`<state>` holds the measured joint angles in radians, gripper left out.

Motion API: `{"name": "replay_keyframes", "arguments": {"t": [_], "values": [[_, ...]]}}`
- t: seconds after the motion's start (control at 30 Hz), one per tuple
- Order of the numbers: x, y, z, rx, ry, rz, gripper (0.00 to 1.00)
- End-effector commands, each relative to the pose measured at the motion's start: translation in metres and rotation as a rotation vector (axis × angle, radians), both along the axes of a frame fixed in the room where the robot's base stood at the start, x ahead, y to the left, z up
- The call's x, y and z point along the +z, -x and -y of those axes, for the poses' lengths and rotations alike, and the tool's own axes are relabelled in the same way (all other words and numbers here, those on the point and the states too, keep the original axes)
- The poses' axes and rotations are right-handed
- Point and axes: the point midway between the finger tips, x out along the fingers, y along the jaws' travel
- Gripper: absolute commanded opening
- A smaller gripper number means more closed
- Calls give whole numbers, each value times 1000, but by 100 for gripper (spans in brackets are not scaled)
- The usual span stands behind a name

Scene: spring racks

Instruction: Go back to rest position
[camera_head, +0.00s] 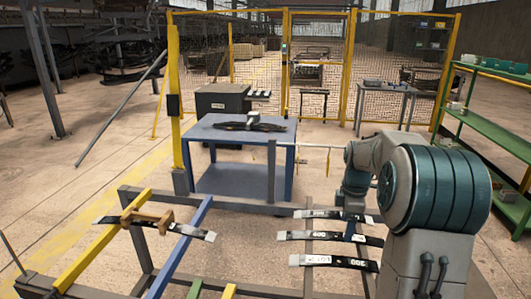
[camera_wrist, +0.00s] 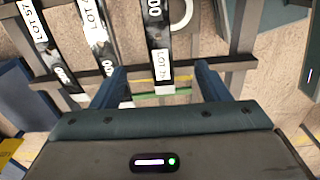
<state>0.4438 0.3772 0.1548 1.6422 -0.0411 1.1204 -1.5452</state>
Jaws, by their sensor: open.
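My gripper (camera_wrist: 160,82) is open in the wrist view, with its two blue fingers wide apart. The end of a dark labelled spring bar (camera_wrist: 156,30) shows in the gap between the fingers; I cannot tell how far below them it lies. Two more labelled bars (camera_wrist: 97,35) (camera_wrist: 43,50) lie to its left. In the head view my arm bends down over the right part of the rack, and the gripper is mostly hidden behind it. Three labelled bars, far (camera_head: 325,214), middle (camera_head: 320,237) and near (camera_head: 325,261), lie there side by side.
A blue table (camera_head: 210,133) with a dark spring (camera_head: 250,124) stands beyond. A green shelf (camera_head: 495,135) is at right; yellow-framed fencing (camera_head: 288,60) stands behind.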

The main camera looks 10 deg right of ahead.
Motion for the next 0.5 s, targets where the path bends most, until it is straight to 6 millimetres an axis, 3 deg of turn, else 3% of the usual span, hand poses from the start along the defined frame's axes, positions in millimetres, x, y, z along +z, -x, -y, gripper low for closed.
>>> {"name": "replay_keyframes", "arguments": {"t": [0.17,0.3,0.5], "values": [[28,29,-36,-166,24,30,69],[48,68,-71,-377,33,69,69],[63,130,-112,-685,7,129,69]]}}
